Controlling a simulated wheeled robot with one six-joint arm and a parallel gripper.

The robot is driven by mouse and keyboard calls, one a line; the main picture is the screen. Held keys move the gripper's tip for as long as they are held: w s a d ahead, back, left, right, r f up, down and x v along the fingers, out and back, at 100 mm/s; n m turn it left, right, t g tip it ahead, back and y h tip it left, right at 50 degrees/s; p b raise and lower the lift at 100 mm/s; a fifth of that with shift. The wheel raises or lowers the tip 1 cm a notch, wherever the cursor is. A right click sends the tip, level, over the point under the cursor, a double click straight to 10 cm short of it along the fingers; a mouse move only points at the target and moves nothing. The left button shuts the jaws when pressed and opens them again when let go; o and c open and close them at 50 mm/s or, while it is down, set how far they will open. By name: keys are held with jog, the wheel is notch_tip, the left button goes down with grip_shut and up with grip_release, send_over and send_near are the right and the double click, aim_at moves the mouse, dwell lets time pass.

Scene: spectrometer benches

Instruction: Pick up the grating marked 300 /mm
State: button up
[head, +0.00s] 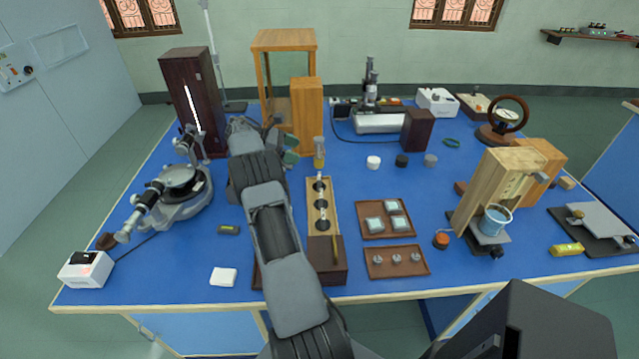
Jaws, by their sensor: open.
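Three small square pale glass-like plates, which look like gratings, lie in a brown tray (366,206) right of the table's middle. One plate (374,223) is at the left, one (393,206) at the back and one (399,224) at the right. Their markings are too small to read, so I cannot tell which is 300 /mm. My gripper (287,149) is beyond my arm, near the wooden block at the back, well left of and behind the tray. It is open and partly hidden by my arm, with nothing visible in it.
A wooden rack (313,224) with a bottle behind it stands between my arm and the tray. A second tray (394,272) with three small metal pieces lies in front. A wooden stand with a beaker (494,221) is at the right. A spectrometer (173,190) is at the left.

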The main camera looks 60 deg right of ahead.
send_near(319, 176)
jog(key=shift+p+x, duration=0.5)
jog(key=shift+x, duration=1.15)
jog(key=shift+p+x, duration=0.45)
jog(key=shift+x, duration=2.2)
jog(key=shift+c, duration=0.5)
jog(key=shift+w, duration=0.1)
jog(key=c, duration=0.9)
jog(key=shift+c, duration=0.2)
